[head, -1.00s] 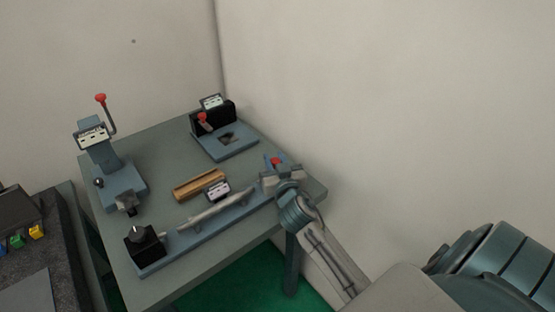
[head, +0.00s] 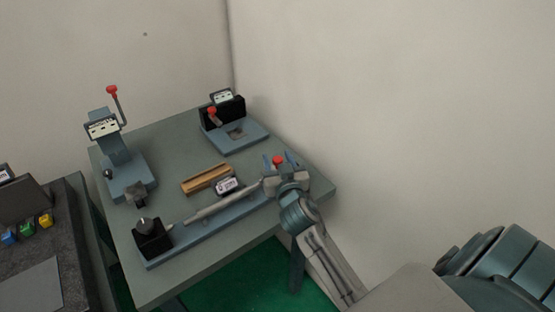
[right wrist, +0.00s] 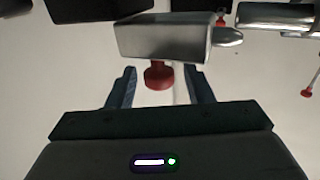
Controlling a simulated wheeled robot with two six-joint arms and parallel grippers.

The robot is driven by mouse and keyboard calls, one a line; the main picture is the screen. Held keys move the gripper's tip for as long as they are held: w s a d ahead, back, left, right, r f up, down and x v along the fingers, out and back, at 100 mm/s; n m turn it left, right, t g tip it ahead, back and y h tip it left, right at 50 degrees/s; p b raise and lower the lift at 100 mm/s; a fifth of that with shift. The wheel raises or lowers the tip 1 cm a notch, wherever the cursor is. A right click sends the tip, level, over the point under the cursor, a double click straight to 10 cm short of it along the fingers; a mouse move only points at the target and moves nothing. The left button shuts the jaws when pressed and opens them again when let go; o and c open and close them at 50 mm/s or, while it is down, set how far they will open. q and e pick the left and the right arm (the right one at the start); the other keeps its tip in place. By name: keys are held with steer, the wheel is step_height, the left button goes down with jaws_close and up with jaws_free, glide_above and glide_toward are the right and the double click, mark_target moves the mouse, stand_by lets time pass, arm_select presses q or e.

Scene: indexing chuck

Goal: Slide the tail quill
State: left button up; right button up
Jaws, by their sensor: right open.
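The indexing chuck device has a long blue-grey base (head: 215,232) along the table's front edge, with a black chuck block (head: 152,239) at its left end. A grey shaft (head: 222,204) lies along it. At the right end the red knob (head: 278,160) shows between the fingers of my right gripper (head: 279,164), which hides most of the tailstock. In the right wrist view a grey tailstock body (right wrist: 160,38) carries a pointed quill tip (right wrist: 229,38). The red knob (right wrist: 158,75) is between the open fingers of my right gripper (right wrist: 160,78), with gaps on both sides. My left gripper is out of view.
A wooden block (head: 208,179) and a small labelled display (head: 228,186) stand behind the shaft. A lever press (head: 128,178) is at the left and another blue fixture (head: 238,136) at the back. Walls stand close behind the table (head: 170,150).

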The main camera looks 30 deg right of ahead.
steer(key=b+v, duration=0.2)
steer(key=v, duration=0.8)
steer(key=shift+s+b, duration=0.2)
steer(key=shift+b, duration=0.2)
steer(key=shift+a, duration=0.1)
